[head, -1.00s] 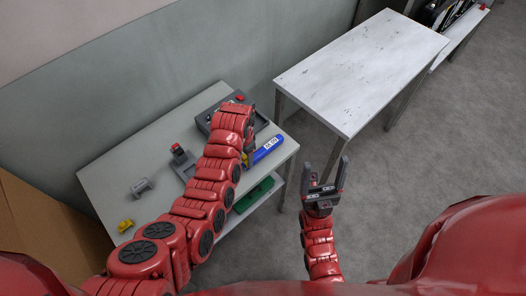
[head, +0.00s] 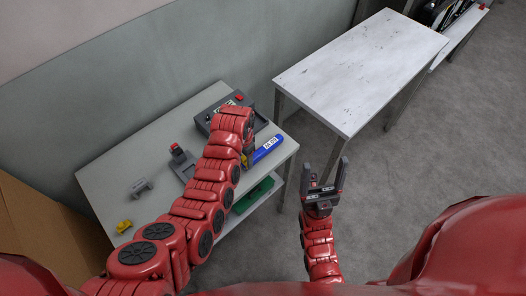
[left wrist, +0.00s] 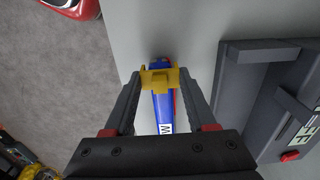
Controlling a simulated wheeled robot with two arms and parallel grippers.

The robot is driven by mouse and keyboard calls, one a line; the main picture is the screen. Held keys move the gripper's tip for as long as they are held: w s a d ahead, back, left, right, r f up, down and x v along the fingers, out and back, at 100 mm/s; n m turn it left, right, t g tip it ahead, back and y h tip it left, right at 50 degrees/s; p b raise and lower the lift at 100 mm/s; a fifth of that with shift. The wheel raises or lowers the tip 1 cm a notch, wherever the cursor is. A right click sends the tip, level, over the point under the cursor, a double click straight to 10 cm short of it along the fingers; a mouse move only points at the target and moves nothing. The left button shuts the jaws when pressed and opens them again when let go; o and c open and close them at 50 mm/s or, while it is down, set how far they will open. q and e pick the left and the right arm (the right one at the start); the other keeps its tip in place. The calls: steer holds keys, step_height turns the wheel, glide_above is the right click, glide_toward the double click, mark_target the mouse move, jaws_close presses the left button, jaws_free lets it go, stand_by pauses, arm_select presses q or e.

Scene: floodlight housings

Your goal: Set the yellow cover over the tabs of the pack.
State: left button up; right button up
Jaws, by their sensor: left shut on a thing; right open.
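My left gripper (left wrist: 160,80) is shut on the yellow cover (left wrist: 160,77), which spans between its fingertips in the left wrist view. The blue pack (left wrist: 164,108) with a white label lies directly below and behind the cover there. Whether the cover touches the pack, I cannot tell. In the head view the pack (head: 267,148) lies near the right edge of the grey table, beside my left wrist, which hides most of the gripper. A sliver of the cover (head: 245,159) shows there. The pack's tabs are not clearly visible. My right gripper (head: 325,185) is open and empty, away from the table.
A grey box with a red button (head: 206,117) stands at the table's back. A grey holder with a red top (head: 179,152), a small grey part (head: 139,187) and a small yellow part (head: 124,226) lie left of my arm. A bare white table (head: 360,70) stands right.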

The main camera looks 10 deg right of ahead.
arm_select(q)
steer(key=shift+f, duration=0.45)
steer(key=o, duration=1.2)
steer(key=shift+r+b, duration=0.1)
steer(key=shift+b, duration=0.2)
step_height(320, 180, up, 6)
steer(key=shift+f+b, duration=0.2)
steer(key=shift+b, duration=0.9)
step_height(320, 180, up, 12)
steer(key=p, duration=0.8)
steer(key=shift+f, duration=0.15)
